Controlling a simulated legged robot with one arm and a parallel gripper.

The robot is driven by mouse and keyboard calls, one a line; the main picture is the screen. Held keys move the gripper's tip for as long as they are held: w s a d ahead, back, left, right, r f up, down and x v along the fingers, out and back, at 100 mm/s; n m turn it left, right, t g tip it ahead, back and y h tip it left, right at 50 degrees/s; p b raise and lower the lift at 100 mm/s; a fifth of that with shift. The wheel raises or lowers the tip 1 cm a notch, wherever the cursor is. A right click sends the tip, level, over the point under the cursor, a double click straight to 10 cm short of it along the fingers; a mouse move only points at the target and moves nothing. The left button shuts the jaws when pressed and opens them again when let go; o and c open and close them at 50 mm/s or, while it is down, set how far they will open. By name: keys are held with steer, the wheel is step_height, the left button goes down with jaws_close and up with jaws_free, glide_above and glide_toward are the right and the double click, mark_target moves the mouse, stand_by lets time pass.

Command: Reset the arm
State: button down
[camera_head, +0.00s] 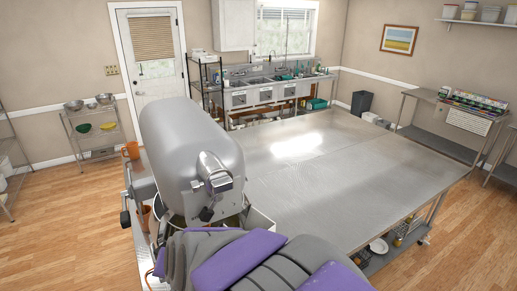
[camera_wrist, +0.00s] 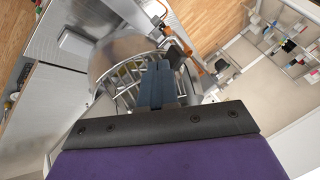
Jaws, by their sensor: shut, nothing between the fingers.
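My gripper (camera_wrist: 157,86) shows in the wrist view as two dark blue-grey fingers side by side, shut with nothing between them. They point over the wire guard (camera_wrist: 127,90) of a large grey stand mixer, and I cannot tell whether they touch it. In the head view the mixer (camera_head: 190,145) stands right in front of me. My purple and grey arm fills the bottom of that view, and its gripper end is hidden there.
A wide steel table (camera_head: 345,170) lies right of the mixer, its top clear. An orange cup (camera_head: 131,150) stands left of the mixer. A wire shelf with bowls (camera_head: 95,128) is at the left wall. Sinks (camera_head: 262,82) line the back. Wooden floor is free at left.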

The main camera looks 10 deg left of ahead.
steer(key=s+d+f+g+h+b, duration=0.1)
steer(key=d+f+h+b, duration=0.1)
steer(key=d+f+b, duration=0.6)
steer(key=s+d+f+g+h+b, duration=0.1)
steer(key=d+f+b, duration=0.15)
steer(key=d, duration=1.05)
steer(key=s+d+f+m+g+h+b, duration=0.1)
steer(key=s+d+f+g+b, duration=0.1)
steer(key=s+d+f+b, duration=0.3)
steer(key=s+d+f+m+g+h+b, duration=0.1)
steer(key=s+d+f+b, duration=0.4)
steer(key=s+d, duration=0.6)
steer(key=shift+d+f+g+h, duration=0.5)
steer(key=shift+d+f, duration=0.75)
steer(key=shift+d, duration=0.1)
steer(key=shift+d, duration=0.3)
steer(key=shift+a, duration=0.2)
